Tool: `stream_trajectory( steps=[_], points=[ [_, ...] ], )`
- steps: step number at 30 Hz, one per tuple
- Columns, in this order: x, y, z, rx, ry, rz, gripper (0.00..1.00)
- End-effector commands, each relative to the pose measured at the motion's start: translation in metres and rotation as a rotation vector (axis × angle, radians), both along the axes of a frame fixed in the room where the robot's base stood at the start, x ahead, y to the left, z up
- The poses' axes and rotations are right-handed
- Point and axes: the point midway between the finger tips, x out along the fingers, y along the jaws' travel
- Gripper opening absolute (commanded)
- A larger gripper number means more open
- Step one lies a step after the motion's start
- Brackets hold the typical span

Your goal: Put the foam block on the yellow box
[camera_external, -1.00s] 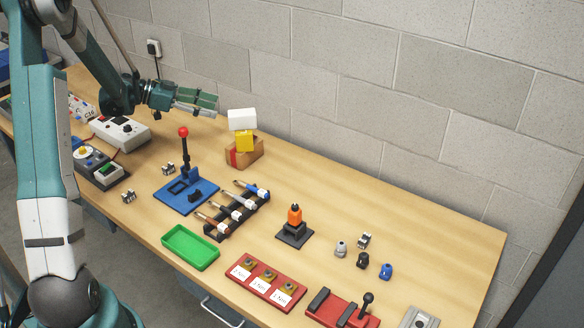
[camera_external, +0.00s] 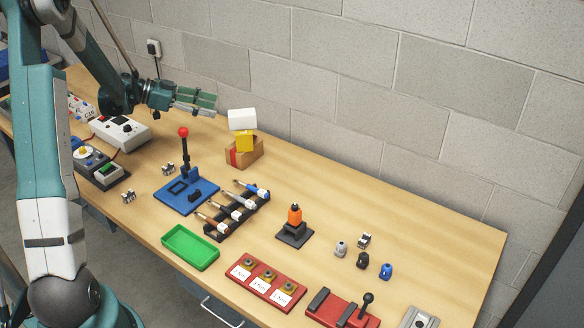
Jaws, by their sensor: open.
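The foam block (camera_external: 242,119) is white and sits on top of the yellow box (camera_external: 244,141). The yellow box stands on a brown cardboard box (camera_external: 246,155) with a red stripe, near the wall at the back of the table. My gripper (camera_external: 214,107) is open and empty. It points right, just left of the foam block, and appears apart from it. No part of the foam block is hidden by the gripper.
A blue fixture with a red-knobbed lever (camera_external: 184,156) stands in front of the gripper. A grey control box (camera_external: 121,131) is at the left. A green tray (camera_external: 190,247) and a red rack (camera_external: 265,282) lie along the front edge.

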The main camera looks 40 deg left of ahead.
Motion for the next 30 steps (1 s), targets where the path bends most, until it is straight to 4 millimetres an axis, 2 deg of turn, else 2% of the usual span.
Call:
stream_trajectory(
  steps=[8,20,30],
  points=[
    [0.000,-0.024,0.013,0.002,0.055,0.012,0.48],
    [-0.014,-0.101,0.050,0.018,0.242,0.075,0.48],
    [-0.042,-0.165,0.077,0.048,0.384,0.153,0.48]
  ],
)
